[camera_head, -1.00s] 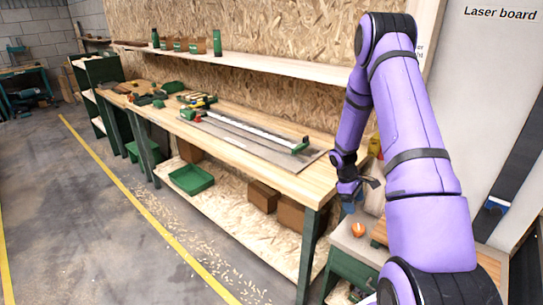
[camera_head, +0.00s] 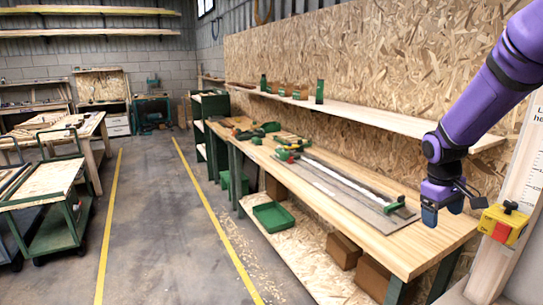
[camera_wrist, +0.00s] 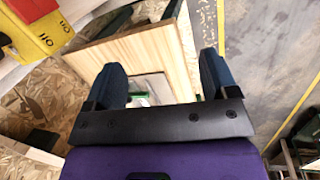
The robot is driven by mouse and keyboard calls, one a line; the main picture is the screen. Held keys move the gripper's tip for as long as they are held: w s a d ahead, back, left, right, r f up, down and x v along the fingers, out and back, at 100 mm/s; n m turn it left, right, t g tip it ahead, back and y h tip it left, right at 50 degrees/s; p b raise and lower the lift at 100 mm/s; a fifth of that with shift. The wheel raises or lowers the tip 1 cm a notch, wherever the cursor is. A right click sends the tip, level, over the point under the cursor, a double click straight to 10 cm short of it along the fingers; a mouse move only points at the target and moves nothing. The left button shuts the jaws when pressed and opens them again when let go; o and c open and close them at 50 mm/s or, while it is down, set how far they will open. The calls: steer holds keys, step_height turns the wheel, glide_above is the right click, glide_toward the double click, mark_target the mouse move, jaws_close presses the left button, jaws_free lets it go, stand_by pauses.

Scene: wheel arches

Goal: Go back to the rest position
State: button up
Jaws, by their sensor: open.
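My gripper (camera_head: 441,213) hangs from my purple arm at the right of the head view, in front of the wooden shelf and near the right end of the workbench (camera_head: 447,236). Its dark blue fingers point down. In the wrist view my gripper (camera_wrist: 170,80) shows two fingers set well apart, with nothing held between them. The bench top (camera_wrist: 135,55) lies beyond the fingers there.
A yellow switch box (camera_head: 503,224) with a red part is mounted right of my gripper; it also shows in the wrist view (camera_wrist: 38,30). A long shelf (camera_head: 390,118) runs above the bench. A trolley (camera_head: 48,205) stands left. The floor (camera_head: 150,230) between yellow lines is clear.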

steer(key=s+a+r+m+t, duration=0.2)
steer(key=s+a+r+t, duration=0.1)
steer(key=s+a+r, duration=0.8)
steer(key=s+a+r+t+y, duration=0.1)
steer(key=s+a+r, duration=0.1)
steer(key=s, duration=0.3)
steer(key=s+a+r+t+y, duration=0.1)
steer(key=s+a+r, duration=0.2)
steer(key=s+a, duration=0.1)
steer(key=shift+s+m+t+y, duration=0.3)
steer(key=shift+s, duration=0.6)
steer(key=shift+r, duration=0.1)
